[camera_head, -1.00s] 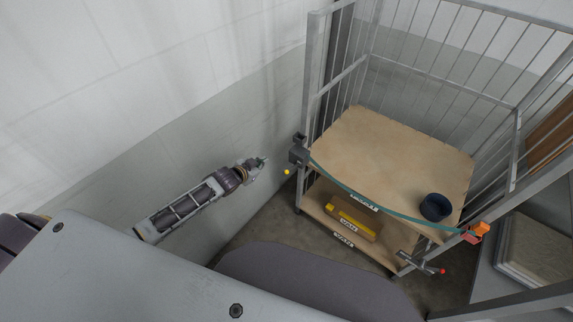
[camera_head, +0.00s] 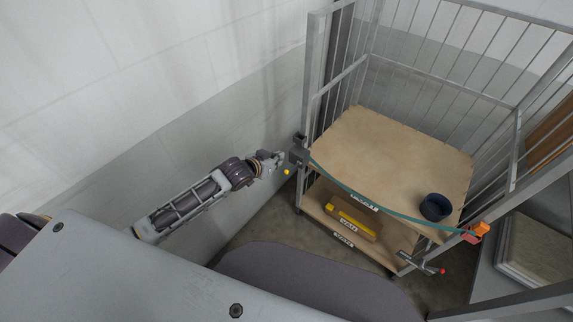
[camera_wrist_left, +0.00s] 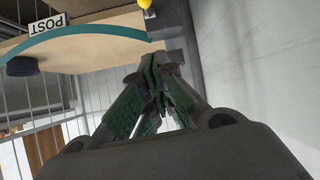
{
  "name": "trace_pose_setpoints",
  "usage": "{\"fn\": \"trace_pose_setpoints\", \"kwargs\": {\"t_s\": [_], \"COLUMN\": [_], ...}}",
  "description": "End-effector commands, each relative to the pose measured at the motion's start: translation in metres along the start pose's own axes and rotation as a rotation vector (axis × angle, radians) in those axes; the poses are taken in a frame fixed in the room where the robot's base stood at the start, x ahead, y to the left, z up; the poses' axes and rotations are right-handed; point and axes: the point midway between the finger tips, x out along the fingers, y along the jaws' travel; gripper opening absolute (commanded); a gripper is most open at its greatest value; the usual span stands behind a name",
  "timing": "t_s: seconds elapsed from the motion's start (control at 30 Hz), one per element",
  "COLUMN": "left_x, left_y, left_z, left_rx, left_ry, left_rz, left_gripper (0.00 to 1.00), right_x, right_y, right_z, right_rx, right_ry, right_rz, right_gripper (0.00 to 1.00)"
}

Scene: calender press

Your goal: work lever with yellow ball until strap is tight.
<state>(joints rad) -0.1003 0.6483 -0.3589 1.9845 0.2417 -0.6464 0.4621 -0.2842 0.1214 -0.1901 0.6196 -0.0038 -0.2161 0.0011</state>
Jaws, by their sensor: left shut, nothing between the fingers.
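The yellow ball (camera_head: 286,172) is on the lever at the left post of the rack, just below a grey ratchet block (camera_head: 299,154). The ball also shows at the top of the left wrist view (camera_wrist_left: 144,4). The teal strap (camera_head: 340,185) runs from the block across the shelf front to an orange hook piece (camera_head: 477,232) at the right post. My left gripper (camera_head: 279,158) is shut and empty, close beside the block and just above the ball. Whether it touches either cannot be told. In the left wrist view its fingertips (camera_wrist_left: 158,62) meet. My right gripper is not in view.
A dark blue round container (camera_head: 436,207) stands on the upper wooden shelf (camera_head: 390,150). A yellow-topped box (camera_head: 352,219) lies on the lower shelf. A red-tipped handle (camera_head: 442,271) sticks out at the lower right. The wall (camera_head: 150,90) is behind my left arm.

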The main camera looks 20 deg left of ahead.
Motion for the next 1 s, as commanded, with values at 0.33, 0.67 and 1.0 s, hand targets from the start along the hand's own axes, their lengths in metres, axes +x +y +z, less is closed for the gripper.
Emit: {"fn": "trace_pose_setpoints", "kwargs": {"t_s": [0.33,0.67,1.0], "left_x": [0.0,0.009,0.035], "left_y": [0.0,-0.001,-0.001], "left_z": [0.0,0.0,-0.001], "left_rx": [-0.004,-0.004,-0.005], "left_ry": [0.001,0.001,0.002], "left_rz": [0.0,-0.001,-0.001], "left_gripper": [0.0,0.0,0.0], "right_x": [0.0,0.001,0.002], "right_y": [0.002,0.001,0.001], "right_z": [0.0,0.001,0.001], "right_rx": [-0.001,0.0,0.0], "right_ry": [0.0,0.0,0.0], "right_rz": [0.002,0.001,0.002], "right_gripper": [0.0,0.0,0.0]}}
